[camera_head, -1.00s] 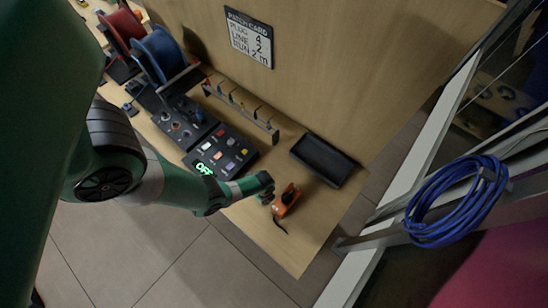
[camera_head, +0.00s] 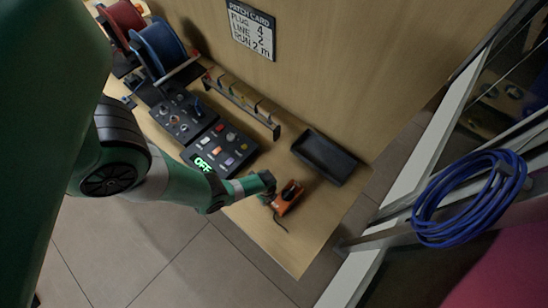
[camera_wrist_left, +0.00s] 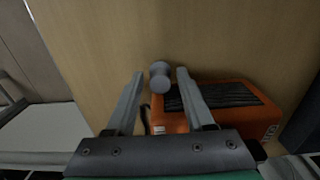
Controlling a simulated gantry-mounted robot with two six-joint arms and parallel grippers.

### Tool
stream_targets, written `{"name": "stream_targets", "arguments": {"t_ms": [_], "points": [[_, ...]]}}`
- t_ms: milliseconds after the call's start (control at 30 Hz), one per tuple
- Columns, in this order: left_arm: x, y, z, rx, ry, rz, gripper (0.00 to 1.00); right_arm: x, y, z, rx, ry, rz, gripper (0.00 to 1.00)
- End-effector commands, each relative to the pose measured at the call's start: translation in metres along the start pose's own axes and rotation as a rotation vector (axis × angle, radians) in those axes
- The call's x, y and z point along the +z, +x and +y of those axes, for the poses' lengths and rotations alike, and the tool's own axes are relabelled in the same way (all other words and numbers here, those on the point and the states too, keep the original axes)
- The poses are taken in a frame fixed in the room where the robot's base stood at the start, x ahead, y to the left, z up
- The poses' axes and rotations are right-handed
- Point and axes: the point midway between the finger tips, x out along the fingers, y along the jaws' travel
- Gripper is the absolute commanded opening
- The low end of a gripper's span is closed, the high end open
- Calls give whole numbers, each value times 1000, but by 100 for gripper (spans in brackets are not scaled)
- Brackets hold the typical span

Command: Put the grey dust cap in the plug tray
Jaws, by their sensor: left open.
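The grey dust cap (camera_wrist_left: 160,77) shows in the left wrist view as a small rounded piece with a narrower waist. It is between the fingertips of my left gripper (camera_wrist_left: 160,73), which is open, with a gap visible on either side. In the head view my left gripper (camera_head: 267,190) is low at the front of the bench, just left of the orange device, and I cannot make out the cap there. An empty dark rectangular tray (camera_head: 325,158), possibly the plug tray, lies to the right and farther back. My right gripper is not in view.
The orange device (camera_head: 289,198) with a black top stands close beside the gripper; it also shows in the left wrist view (camera_wrist_left: 235,112). Black panels (camera_head: 222,150) with small coloured parts, a hook rack (camera_head: 240,103) and cable reels (camera_head: 160,52) stand left. The bench's front right corner is clear.

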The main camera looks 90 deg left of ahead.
Motion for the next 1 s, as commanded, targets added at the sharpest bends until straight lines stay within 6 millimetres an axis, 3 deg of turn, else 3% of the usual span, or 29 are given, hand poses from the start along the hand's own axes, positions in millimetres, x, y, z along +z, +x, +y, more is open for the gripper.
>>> {"name": "stream_targets", "arguments": {"t_ms": [233,600,1000], "points": [[0,-10,0,-1,0,0,53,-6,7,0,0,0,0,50],[0,-75,0,-1,0,0,53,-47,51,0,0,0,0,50],[0,-78,0,0,0,0,53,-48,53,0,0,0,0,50]]}}
